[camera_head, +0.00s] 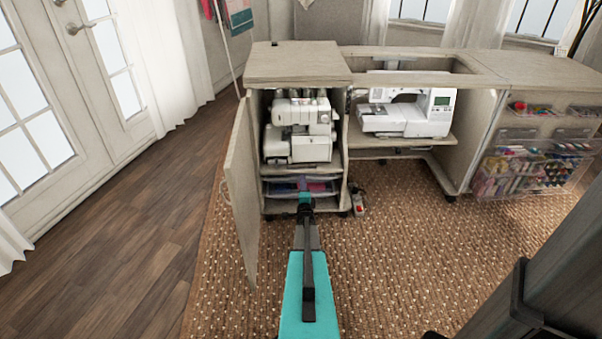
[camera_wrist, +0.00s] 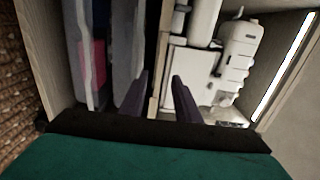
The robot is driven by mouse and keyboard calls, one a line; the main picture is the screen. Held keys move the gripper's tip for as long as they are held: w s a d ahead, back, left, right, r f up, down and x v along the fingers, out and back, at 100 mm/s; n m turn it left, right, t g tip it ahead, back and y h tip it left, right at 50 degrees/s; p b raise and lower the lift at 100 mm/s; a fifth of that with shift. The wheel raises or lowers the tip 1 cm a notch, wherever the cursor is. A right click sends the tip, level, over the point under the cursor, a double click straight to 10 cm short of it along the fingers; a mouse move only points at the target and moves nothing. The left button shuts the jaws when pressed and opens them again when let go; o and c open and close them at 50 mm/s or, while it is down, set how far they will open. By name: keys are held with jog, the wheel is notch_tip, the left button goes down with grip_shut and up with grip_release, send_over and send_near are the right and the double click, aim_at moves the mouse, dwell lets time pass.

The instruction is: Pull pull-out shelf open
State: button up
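The pull-out shelf (camera_head: 283,171) is a pale wood board in the cabinet's left bay, with a white overlock machine (camera_head: 298,132) standing on it. In the wrist view, which is turned sideways, the shelf's edge (camera_wrist: 160,50) shows as a tan strip. My gripper (camera_head: 305,184) reaches to the bay's front at about shelf height. In the wrist view my gripper (camera_wrist: 160,82) has its two dark fingers apart, one on each side of the strip. I see no firm contact. In the head view my arm hides part of the bay below the shelf.
The cabinet door (camera_head: 242,185) stands open left of my arm. A sewing machine (camera_head: 408,112) stands in the middle bay. A foot pedal (camera_head: 357,200) lies on the rug right of my gripper. The rug in front is mostly clear.

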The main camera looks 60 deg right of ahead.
aim_at(302, 172)
jog(key=shift+b+x, duration=0.45)
jog(key=shift+x, duration=4.15)
grip_shut()
